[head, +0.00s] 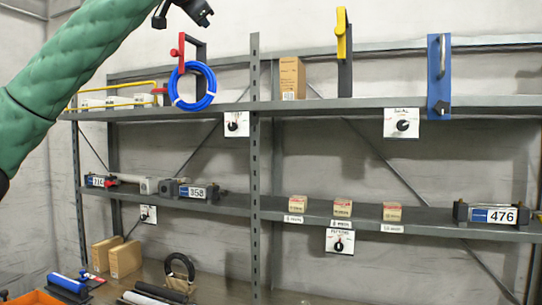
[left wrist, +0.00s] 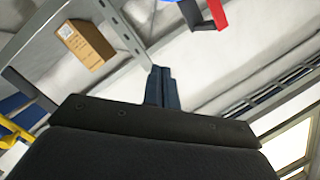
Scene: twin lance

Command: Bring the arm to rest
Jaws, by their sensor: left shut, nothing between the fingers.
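My left arm (head: 75,70), in a green sleeve, comes in from the left of the head view and rises to the top edge. My left gripper (head: 200,18) shows there in part, at the top edge above the shelf rack. In the left wrist view the two dark fingers (left wrist: 160,85) are together and hold nothing. Nothing touches the gripper. My right gripper is in neither view.
A grey shelf rack (head: 254,150) fills the back. A coiled blue hose (head: 209,88) hangs below the gripper. A cardboard box (head: 291,78) and a yellow-handled tool (head: 341,35) stand on the top shelf. An orange bin (head: 35,298) is at lower left.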

